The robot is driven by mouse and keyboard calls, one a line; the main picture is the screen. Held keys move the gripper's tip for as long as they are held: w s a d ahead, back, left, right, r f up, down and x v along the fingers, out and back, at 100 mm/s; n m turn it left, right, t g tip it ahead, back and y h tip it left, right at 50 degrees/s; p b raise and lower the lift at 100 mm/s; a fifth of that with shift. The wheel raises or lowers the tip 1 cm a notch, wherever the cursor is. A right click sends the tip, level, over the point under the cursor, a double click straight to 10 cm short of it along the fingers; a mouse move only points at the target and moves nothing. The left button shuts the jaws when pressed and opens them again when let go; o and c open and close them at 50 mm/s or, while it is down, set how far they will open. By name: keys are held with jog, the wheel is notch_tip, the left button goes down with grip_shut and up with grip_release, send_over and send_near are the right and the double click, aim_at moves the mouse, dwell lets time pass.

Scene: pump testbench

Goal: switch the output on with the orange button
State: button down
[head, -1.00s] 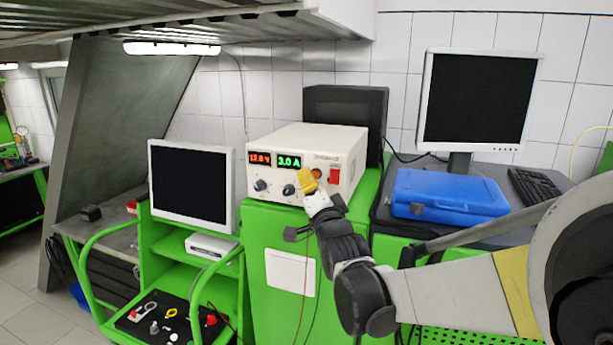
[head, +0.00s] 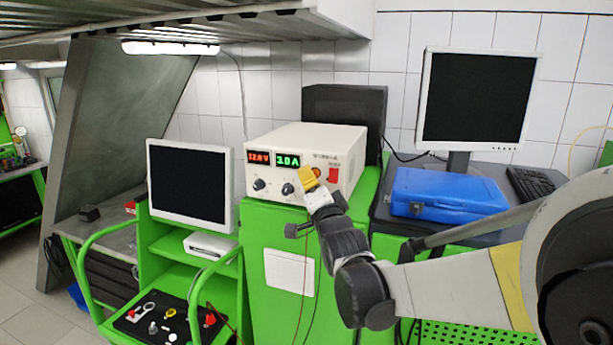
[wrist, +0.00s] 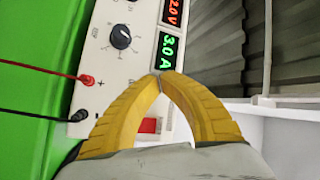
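The white power supply (head: 308,143) stands on a green cabinet, with a red voltage display (head: 258,157) and a green display (head: 287,160) reading 3.0 A, both lit. The orange button (head: 316,172) is partly visible just behind my gripper (head: 307,178), left of the red switch (head: 333,175). In the wrist view, my gripper's yellow fingertips (wrist: 160,76) meet with nothing seen between them, close to the front panel. The red switch (wrist: 149,125) shows between the fingers; the orange button is hidden there. I cannot tell whether the fingertips touch the panel.
Two knobs (head: 259,184) (head: 288,188) sit left of the gripper. Red (wrist: 87,79) and black (wrist: 78,115) leads plug into the panel below. A blue case (head: 447,195) and a monitor (head: 477,100) stand on the right. A tool cart (head: 190,248) stands on the left.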

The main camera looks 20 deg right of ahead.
jog(key=shift+w+d, duration=0.2)
jog(key=shift+w, duration=0.1)
dwell(0.7)
jog(key=shift+s+a, duration=0.55)
jog(key=shift+s, duration=0.15)
jog(key=s+a, duration=0.3)
jog(key=s, duration=0.2)
jog(key=shift+a, duration=0.25)
jog(key=shift+w, duration=0.1)
